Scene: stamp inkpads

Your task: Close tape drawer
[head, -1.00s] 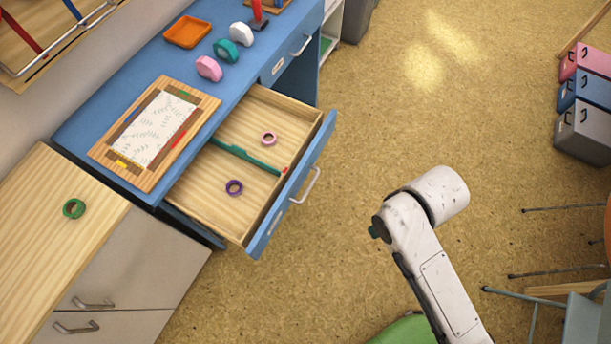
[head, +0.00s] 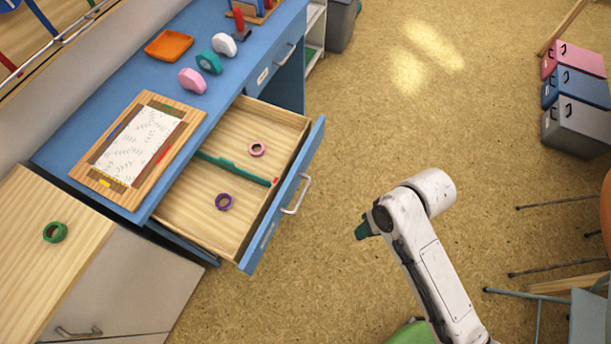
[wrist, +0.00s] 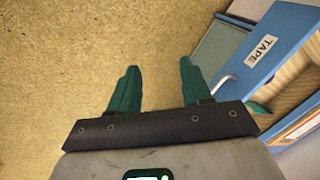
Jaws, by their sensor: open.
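The tape drawer (head: 300,190) is pulled out from the blue desk in the head view. In the wrist view the drawer front (wrist: 262,55) with a "TAPE" label is at the upper right. My gripper (wrist: 158,75) is open and empty over the floor, left of the drawer front and apart from it. In the head view only a green tip (head: 363,230) of it shows, right of the drawer.
The blue desk (head: 75,132) holds a framed board (head: 139,148), an orange tray (head: 169,46) and tape dispensers (head: 208,62). A wooden cabinet (head: 40,250) stands at left with a green tape roll (head: 55,232). Chair legs (head: 540,305) are at lower right.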

